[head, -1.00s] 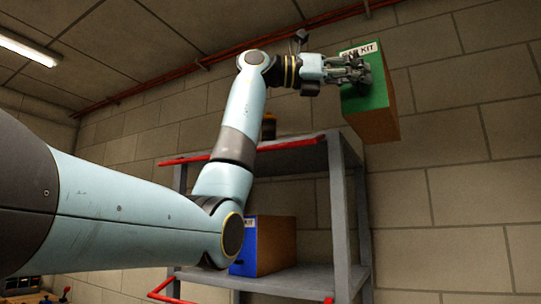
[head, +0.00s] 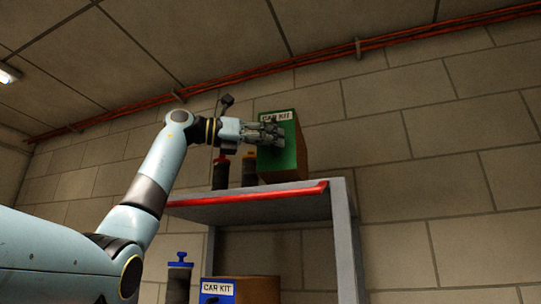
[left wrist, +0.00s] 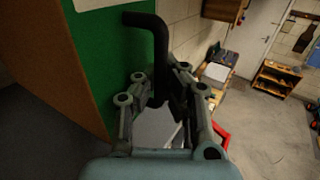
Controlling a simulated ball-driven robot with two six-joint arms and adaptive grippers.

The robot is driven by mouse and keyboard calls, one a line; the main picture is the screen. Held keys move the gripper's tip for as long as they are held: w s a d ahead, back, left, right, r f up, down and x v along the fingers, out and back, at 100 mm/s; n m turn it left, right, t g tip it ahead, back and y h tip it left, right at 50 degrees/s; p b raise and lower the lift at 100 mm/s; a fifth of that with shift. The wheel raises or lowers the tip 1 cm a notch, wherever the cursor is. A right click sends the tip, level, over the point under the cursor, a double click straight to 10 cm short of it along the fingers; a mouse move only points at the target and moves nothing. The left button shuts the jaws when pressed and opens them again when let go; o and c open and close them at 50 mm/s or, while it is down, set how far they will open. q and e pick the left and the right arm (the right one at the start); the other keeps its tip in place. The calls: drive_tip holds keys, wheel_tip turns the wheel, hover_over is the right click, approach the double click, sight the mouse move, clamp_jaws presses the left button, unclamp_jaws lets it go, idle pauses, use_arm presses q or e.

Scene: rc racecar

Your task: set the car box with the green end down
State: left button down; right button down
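The green-ended car box (head: 278,150) has brown sides and a "CAR KIT" label at the top of its green face. It is upright at the right part of the top shelf (head: 255,200), its lower edge near the red front rail; I cannot tell whether it touches the shelf. My left gripper (head: 270,133) is at the green face. The left wrist view shows its fingers (left wrist: 163,90) closed around the black handle (left wrist: 160,45) that sticks out of the green face (left wrist: 95,50). My right gripper is not in view.
A blue-ended car box (head: 217,292) stands lower on the rack, with a dark bottle-like item with a blue top (head: 179,275) left of it. Two dark cylinders, one reddish-topped (head: 221,172), stand on the top shelf left of the green-ended box. The wall right of the rack is bare.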

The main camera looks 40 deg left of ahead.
sight(273, 152)
use_arm(q)
drive_tip(key=shift+a+f, duration=0.1)
drive_tip(key=shift+a, duration=0.2)
drive_tip(key=shift+f, duration=0.35)
wheel_tip(273, 152, down, 3)
drive_tip(key=shift+d+r, duration=0.15)
drive_tip(key=shift+f, duration=0.4)
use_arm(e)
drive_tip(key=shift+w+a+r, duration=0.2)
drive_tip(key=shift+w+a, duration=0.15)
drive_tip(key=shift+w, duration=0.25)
use_arm(q)
drive_tip(key=c, duration=2)
unclamp_jaws()
drive_tip(key=shift+c, duration=0.2)
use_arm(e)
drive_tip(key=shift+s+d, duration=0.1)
use_arm(q)
drive_tip(key=o, duration=0.6)
drive_tip(key=shift+c, duration=0.2)
